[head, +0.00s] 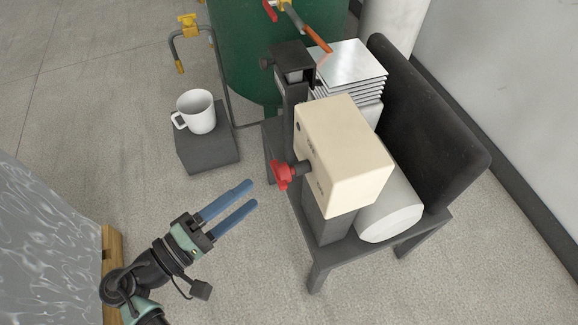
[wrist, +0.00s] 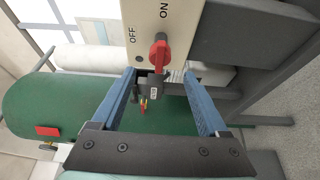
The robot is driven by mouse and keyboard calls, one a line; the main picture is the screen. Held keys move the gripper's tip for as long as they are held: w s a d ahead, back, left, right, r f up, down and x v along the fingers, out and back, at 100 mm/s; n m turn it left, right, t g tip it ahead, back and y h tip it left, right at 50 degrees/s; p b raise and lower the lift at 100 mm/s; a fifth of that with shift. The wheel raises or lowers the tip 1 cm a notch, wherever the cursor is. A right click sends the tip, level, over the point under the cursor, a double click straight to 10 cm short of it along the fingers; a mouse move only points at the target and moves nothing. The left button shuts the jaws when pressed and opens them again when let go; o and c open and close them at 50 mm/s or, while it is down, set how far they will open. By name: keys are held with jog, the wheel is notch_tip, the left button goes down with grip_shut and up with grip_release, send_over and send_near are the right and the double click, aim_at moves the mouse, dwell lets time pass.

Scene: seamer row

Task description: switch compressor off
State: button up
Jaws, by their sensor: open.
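The compressor's cream switch box (head: 345,155) stands on a dark post and carries a red rotary knob (head: 282,174) on its left face. In the wrist view the box face (wrist: 185,25) shows the words OFF and ON. The red knob (wrist: 159,50) stands roughly upright there, its upper end towards ON. My gripper (head: 252,193) is open and empty, with blue fingers pointing towards the knob from the lower left, apart from it. In the wrist view the knob lies between and beyond the fingertips (wrist: 159,75).
A white mug (head: 196,111) stands on a grey block (head: 207,150) at the left. A green tank (head: 240,50) with a yellow-handled pipe (head: 190,25) is behind. A silver finned block (head: 350,65) and a dark panel (head: 430,120) flank the box. The floor around my gripper is clear.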

aim_at(276, 175)
jog(key=b+x, duration=0.1)
jog(key=x, duration=1)
grip_shut()
